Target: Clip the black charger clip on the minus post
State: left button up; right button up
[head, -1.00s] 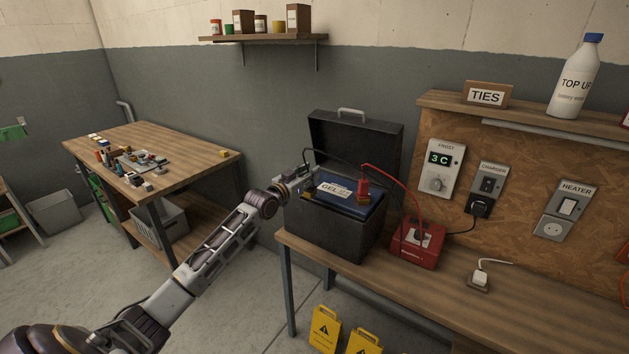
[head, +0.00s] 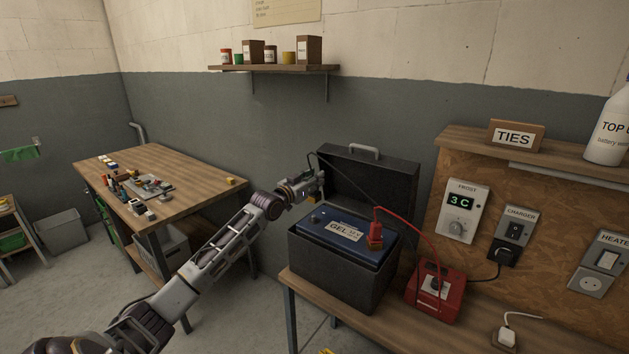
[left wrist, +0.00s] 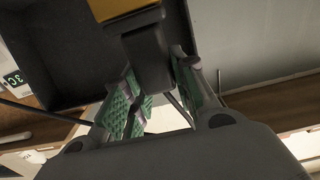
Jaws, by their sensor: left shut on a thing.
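The blue gel battery (head: 345,232) sits in an open black case (head: 335,270) on the bench. A small dark post (head: 317,214) shows bare at its left back corner. The red clip (head: 375,233) sits on the post at the battery's right. My left gripper (head: 314,188) is above and slightly behind the bare post, apart from it. It is shut on the black charger clip, whose black body (left wrist: 148,55) shows between the green pads in the left wrist view, with its brass-coloured jaw at the top. My right gripper is out of view.
The case lid (head: 375,182) stands open behind the battery. The black cable (head: 345,175) arches from the clip over the case. The red charger (head: 436,292) stands right of the case. A wooden workbench (head: 200,172) with small parts is at left, and a shelf (head: 275,68) hangs above.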

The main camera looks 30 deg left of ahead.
aim_at(314, 200)
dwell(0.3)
pick_arm(q)
jog(key=shift+f+b, duration=2.05)
jog(key=shift+f, duration=2.2)
jog(key=shift+f, duration=0.1)
jog(key=o, duration=1.1)
jog(key=shift+o, duration=0.2)
